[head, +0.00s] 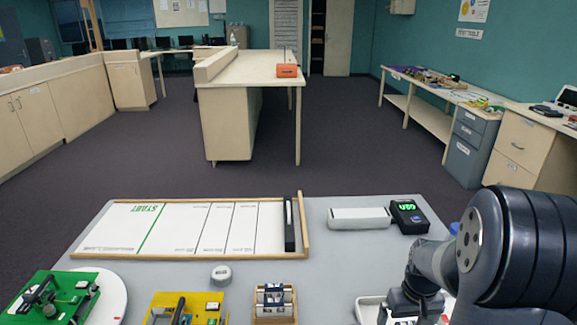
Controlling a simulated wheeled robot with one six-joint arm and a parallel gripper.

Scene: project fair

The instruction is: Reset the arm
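My arm reaches in from the right side of the head view. Its dark end with my gripper (408,304) points down low over a white tray (370,302) at the table's front right. The fingertips are too small and dark to make out, so I cannot tell whether they are open or shut, or whether they hold anything.
A grey table (335,265) holds a wood-framed white board (170,228) marked START. Behind my gripper are a white block (360,218) and a black device with green digits (409,216). Green (62,297) and yellow (185,309) boards and a wooden holder (274,303) stand in front.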

